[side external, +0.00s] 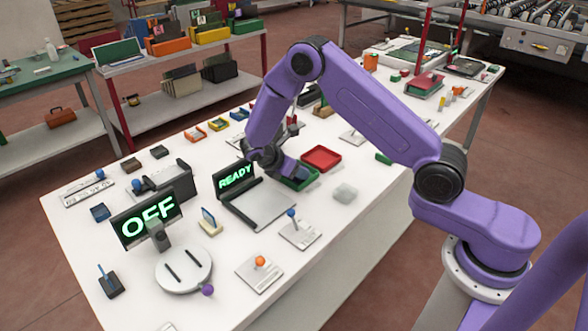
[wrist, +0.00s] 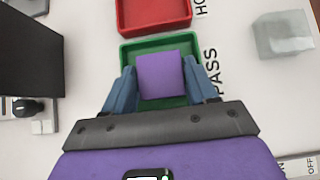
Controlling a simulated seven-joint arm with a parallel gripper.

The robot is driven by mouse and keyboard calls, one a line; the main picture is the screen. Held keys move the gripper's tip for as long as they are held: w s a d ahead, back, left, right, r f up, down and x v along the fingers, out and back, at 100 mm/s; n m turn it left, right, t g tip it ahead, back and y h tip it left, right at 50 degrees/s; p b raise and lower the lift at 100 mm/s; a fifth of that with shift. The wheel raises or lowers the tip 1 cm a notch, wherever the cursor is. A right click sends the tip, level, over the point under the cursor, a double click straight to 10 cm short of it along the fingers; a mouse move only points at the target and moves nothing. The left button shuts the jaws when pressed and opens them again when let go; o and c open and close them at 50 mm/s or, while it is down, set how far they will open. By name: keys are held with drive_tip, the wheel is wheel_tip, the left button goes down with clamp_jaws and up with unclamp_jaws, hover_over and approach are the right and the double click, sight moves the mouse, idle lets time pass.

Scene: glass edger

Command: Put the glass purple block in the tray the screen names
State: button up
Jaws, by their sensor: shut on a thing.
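My gripper (wrist: 161,84) is shut on a purple block (wrist: 161,75), with one blue finger on each side of it. The block looks plain and opaque in the wrist view. It is over the green tray (wrist: 128,55), which has the word PASS beside it; I cannot tell whether it touches the tray floor. The red tray (wrist: 153,14) lies just beyond, with a partly cut-off word starting HO. In the side view my gripper (side external: 285,172) is low at the green tray (side external: 312,181) and hides the block. One screen (side external: 236,177) reads READY.
A clear, greyish glass block (wrist: 283,34) stands right of the trays, also in the side view (side external: 345,193). The red tray (side external: 321,158) is beside the green one. Another screen (side external: 147,221) reads OFF. A lever plate (side external: 300,234) stands in front on the white table.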

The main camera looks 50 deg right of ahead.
drive_tip(key=shift+f, duration=0.1)
drive_tip(key=o, duration=1)
drive_tip(key=shift+c, duration=0.2)
drive_tip(key=shift+r, duration=0.2)
drive_tip(key=s+a+r+m+y, duration=0.1)
drive_tip(key=s+a+r, duration=0.2)
drive_tip(key=a+r, duration=0.3)
drive_tip(key=s+a+r+y, duration=0.1)
drive_tip(key=s+a+r, duration=0.2)
drive_tip(key=a+r, duration=0.25)
drive_tip(key=s+d+r+m+y, duration=0.1)
drive_tip(key=s+r+m+y, duration=0.1)
drive_tip(key=s, duration=1.2)
drive_tip(key=s+d+r+m+y, duration=0.2)
drive_tip(key=s+y, duration=0.3)
drive_tip(key=s, duration=1)
drive_tip(key=shift+d+r, duration=0.15)
drive_tip(key=shift+r, duration=0.65)
